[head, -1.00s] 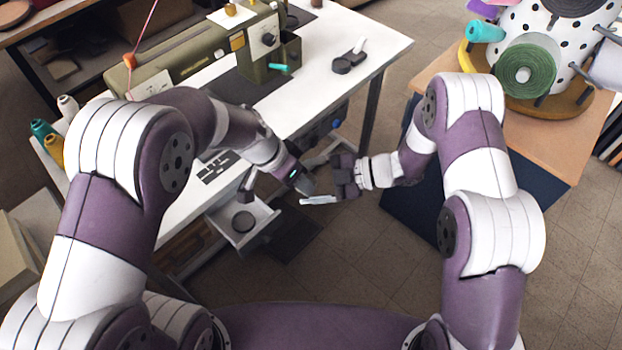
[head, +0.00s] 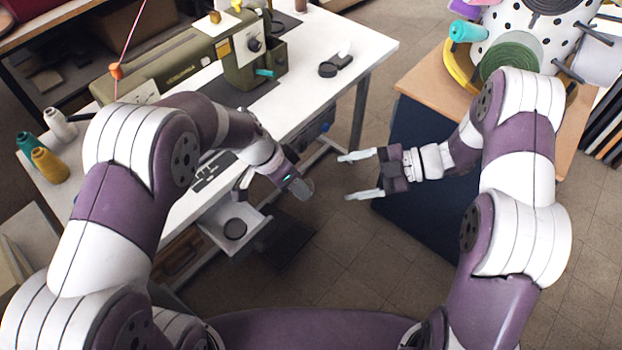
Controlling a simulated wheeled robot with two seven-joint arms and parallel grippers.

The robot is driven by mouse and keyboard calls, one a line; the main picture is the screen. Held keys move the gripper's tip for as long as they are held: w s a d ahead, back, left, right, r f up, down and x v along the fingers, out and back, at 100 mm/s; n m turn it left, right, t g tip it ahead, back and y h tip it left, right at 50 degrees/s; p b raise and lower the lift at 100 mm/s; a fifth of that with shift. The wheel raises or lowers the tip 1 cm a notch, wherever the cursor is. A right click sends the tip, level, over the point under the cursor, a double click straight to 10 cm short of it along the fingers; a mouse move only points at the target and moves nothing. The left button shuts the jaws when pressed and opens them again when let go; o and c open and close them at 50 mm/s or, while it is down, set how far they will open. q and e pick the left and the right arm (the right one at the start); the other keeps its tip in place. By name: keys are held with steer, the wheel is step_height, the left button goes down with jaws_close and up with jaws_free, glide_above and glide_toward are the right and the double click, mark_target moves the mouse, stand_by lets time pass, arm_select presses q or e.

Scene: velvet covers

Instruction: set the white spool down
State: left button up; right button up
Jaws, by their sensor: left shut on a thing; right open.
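My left gripper (head: 300,188) is over the floor, just right of the white table's front drawer. It is shut on a small greyish thing, mostly hidden by the gripper, so I cannot tell what it is. A white spool (head: 60,124) stands on the table's left end, beside a teal spool (head: 30,150) and a yellow spool (head: 49,165). My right gripper (head: 355,175) is open and empty, to the right of the left one. Its two pale fingers point left, wide apart.
A drawer (head: 215,222) stands open in front. A wooden table (head: 450,97) at right holds a dotted stand with rolls.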

mark_target(305, 183)
arm_select(q)
steer(key=w+d+f+m, duration=0.1)
steer(key=w+d+f+m+g, duration=0.1)
steer(key=f, duration=0.1)
steer(key=shift+w+m, duration=0.2)
steer(key=shift+m, duration=0.1)
steer(key=shift+r, duration=0.1)
steer(key=shift+s, duration=0.1)
arm_select(e)
steer(key=s+d+f+m+t+h, duration=0.2)
steer(key=s+f+m+t, duration=0.2)
steer(key=s+m+t, duration=0.3)
steer(key=w+a+f+n+t, duration=0.1)
steer(key=w+a+f, duration=0.2)
steer(key=w+a, duration=0.5)
steer(key=shift+a+n, duration=0.3)
steer(key=shift+a, duration=0.3)
steer(key=shift+c, duration=0.3)
